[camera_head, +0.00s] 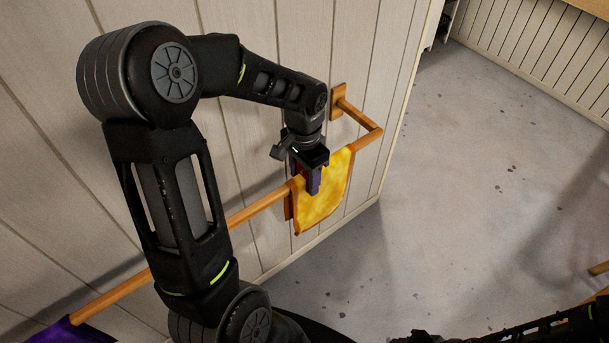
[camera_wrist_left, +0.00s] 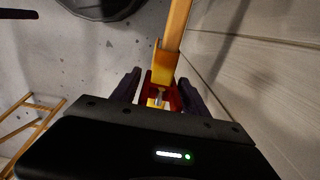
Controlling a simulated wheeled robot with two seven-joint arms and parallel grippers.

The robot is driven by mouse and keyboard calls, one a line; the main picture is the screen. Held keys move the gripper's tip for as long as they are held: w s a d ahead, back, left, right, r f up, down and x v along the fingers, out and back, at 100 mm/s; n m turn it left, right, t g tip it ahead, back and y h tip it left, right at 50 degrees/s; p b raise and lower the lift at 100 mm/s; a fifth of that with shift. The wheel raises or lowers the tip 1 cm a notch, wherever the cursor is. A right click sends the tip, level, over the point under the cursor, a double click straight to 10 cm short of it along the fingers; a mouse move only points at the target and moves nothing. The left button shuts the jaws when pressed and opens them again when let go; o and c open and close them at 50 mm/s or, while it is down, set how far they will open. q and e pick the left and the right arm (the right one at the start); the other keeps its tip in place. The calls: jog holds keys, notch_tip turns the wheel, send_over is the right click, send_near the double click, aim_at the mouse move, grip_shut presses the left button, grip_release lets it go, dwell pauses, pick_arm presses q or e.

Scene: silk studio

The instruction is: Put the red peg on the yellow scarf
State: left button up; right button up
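The yellow scarf (camera_head: 329,199) hangs over a wooden rail on the wall in the head view. It also shows in the left wrist view (camera_wrist_left: 163,69), draped on the rail. My left gripper (camera_head: 313,183) is at the scarf's near upper edge. In the left wrist view, the red peg (camera_wrist_left: 174,101) sits between the two dark purple fingers of my left gripper (camera_wrist_left: 160,84), which close on its sides. A metal spring shows in the peg's middle. The peg is at the scarf's edge; how far its jaws reach around the cloth is unclear. My right gripper is not seen.
The wooden rail (camera_head: 256,206) runs along the panelled wall, with a bracket (camera_head: 338,102) at its far end. A purple cloth (camera_head: 62,334) hangs at its near end. The grey floor (camera_head: 470,190) to the right is clear. A wooden ladder-like frame (camera_wrist_left: 28,122) stands at the left of the wrist view.

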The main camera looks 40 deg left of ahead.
pick_arm(q)
jog(key=shift+o, duration=1.3)
notch_tip(320, 180, up, 8)
jog(key=shift+f+b, duration=0.1)
jog(key=shift+b, duration=0.2)
